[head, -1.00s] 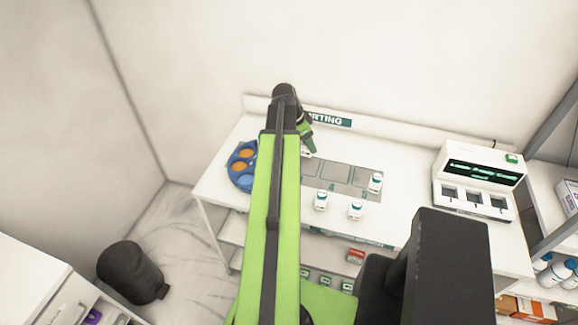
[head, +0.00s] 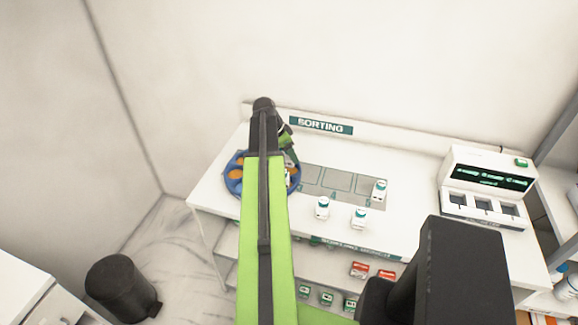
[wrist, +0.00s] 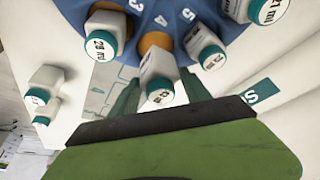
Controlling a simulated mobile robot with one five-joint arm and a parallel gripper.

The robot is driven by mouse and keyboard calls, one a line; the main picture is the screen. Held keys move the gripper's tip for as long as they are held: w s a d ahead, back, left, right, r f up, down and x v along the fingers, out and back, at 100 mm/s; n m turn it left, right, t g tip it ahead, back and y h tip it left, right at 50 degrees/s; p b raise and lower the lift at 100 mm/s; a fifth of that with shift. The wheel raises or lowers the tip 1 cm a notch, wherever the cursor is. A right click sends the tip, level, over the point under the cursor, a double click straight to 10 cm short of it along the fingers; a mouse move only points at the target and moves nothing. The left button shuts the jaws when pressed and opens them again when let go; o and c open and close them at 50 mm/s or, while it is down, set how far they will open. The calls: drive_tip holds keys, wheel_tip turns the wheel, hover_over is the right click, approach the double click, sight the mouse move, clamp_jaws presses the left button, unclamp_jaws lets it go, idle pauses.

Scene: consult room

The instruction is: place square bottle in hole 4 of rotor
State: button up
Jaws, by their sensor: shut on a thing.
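The blue rotor (head: 232,187) is at the left of the sorting table, partly hidden behind my arm, with orange hole bottoms showing. In the wrist view the rotor (wrist: 80,12) fills the top, with printed numbers 3, 4 and 5. My gripper (wrist: 160,88) is shut on a white square bottle (wrist: 157,66) with a teal cap. The bottle is over the orange hole (wrist: 155,41) beside the number 4; I cannot tell whether its base is inside. Other capped bottles (wrist: 106,27) (wrist: 207,46) stand in neighbouring holes. In the head view my gripper (head: 290,158) is at the rotor's right side.
White bottles (head: 322,208) (head: 358,218) stand on the table front, and another (head: 379,190) on the grey squares (head: 338,182). A white device with a dark screen (head: 490,180) is at the right. A black bin (head: 122,288) stands on the floor at left.

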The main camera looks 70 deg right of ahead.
sight(289, 159)
wheel_tip(289, 159, down, 4)
drive_tip(key=b, duration=0.4)
drive_tip(key=shift+f, duration=0.15)
drive_tip(key=shift+r, duration=0.2)
drive_tip(key=shift+f, duration=0.1)
drive_tip(key=o, duration=1.1)
drive_tip(key=shift+r+p, duration=0.4)
drive_tip(key=shift+r, duration=0.05)
drive_tip(key=p+v, duration=1)
drive_tip(key=v, duration=0.1)
drive_tip(key=shift+w+a+r, duration=0.1)
drive_tip(key=shift+a, duration=0.1)
